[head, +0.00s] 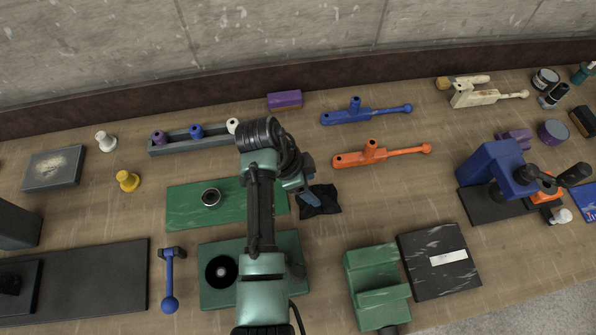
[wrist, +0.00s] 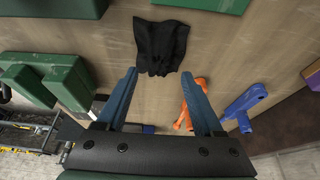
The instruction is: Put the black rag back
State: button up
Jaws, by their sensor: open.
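The black rag (head: 321,201) lies crumpled on the wooden bench, just right of the green plate (head: 183,206) in the head view. In the wrist view the rag (wrist: 161,46) lies flat-ish beyond the fingertips, near the top middle. My gripper (wrist: 163,78) is open and empty, its two blue fingers apart with bare wood between them. In the head view my gripper (head: 308,192) is close to the rag's left edge, partly hidden by my arm. I cannot tell its exact height above the bench.
An orange handled tool (head: 382,152) and a blue one (head: 366,113) lie beyond the rag. A green block (head: 376,287) and a black marbled box (head: 439,262) stand nearer, to the right. A grey rack (head: 178,143) holds several knobs at the back left. The wood right of the rag is clear.

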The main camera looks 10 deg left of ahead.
jog(key=w+b+v, duration=0.1)
jog(key=v, duration=0.8)
jog(key=w+d+r+n+t+y, duration=0.1)
jog(key=w+r+n+t, duration=0.35)
jog(key=r, duration=0.75)
jog(key=w+d+r+n+t+y, duration=0.1)
jog(key=w+r+n+t+y, duration=0.1)
jog(key=w+r+t, duration=0.8)
jog(key=s+d+r+n+t, duration=0.15)
jog(key=s+r, duration=0.25)
jog(key=r, duration=0.5)
jog(key=s+r+n+t, duration=0.2)
jog(key=s+r, duration=0.1)
jog(key=r, duration=0.7)
jog(key=s+d+r+n+t+y, duration=0.1)
jog(key=s+r+n+t, duration=0.3)
jog(key=s+r+t, duration=0.4)
jog(key=s+r, duration=0.6)
jog(key=r, duration=0.1)
jog(key=shift+s+d+r, duration=0.15)
jog(key=shift+d+r, duration=0.2)
